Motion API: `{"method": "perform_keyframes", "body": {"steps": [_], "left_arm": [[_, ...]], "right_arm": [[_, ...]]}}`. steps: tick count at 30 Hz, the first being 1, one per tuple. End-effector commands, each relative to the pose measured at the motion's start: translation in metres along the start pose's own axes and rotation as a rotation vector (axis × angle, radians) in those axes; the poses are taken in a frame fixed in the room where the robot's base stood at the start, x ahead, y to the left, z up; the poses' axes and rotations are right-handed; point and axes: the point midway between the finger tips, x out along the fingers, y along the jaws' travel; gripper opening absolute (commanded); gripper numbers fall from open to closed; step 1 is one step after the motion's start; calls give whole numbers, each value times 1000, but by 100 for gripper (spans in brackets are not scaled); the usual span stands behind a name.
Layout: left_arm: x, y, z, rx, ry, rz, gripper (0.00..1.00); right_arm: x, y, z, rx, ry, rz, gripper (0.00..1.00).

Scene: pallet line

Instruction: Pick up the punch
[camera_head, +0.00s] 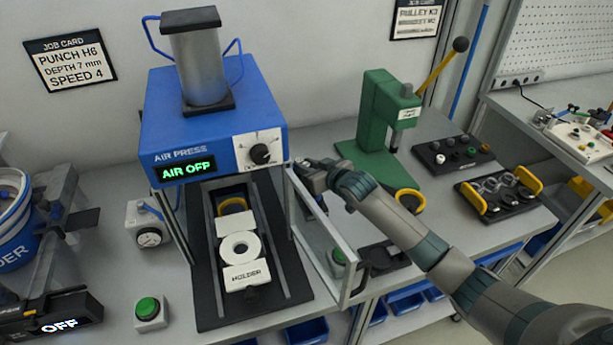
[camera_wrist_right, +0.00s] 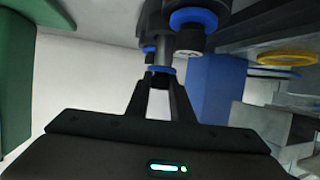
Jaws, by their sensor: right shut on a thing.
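My right gripper (camera_head: 299,166) is beside the right front edge of the blue air press (camera_head: 215,120), its arm coming in from the right. In the right wrist view its two dark fingers (camera_wrist_right: 160,88) are closed on a small dark piece with a blue band (camera_wrist_right: 161,70), which I take to be the punch. A larger dark cylinder with a blue ring and a marked grey end (camera_wrist_right: 190,28) is just beyond it. The head view does not show the held piece clearly. The white holder (camera_head: 241,250) sits on the press base. My left gripper is not in view.
An open clear guard door (camera_head: 325,235) stands right of the press base, close under my right arm. A green press (camera_head: 385,120) stands behind that arm. Black trays (camera_head: 500,194) lie at right.

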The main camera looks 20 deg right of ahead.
Motion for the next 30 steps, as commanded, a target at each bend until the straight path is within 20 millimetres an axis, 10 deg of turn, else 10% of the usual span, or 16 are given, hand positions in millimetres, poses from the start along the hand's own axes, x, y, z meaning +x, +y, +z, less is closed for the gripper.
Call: {"method": "perform_keyframes", "body": {"steps": [12, 30], "left_arm": [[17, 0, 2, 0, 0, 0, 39], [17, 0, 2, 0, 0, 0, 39]], "right_arm": [[-22, 0, -53, -2, 3, 0, 0], [-23, 0, -56, -1, 1, 0, 0]]}}
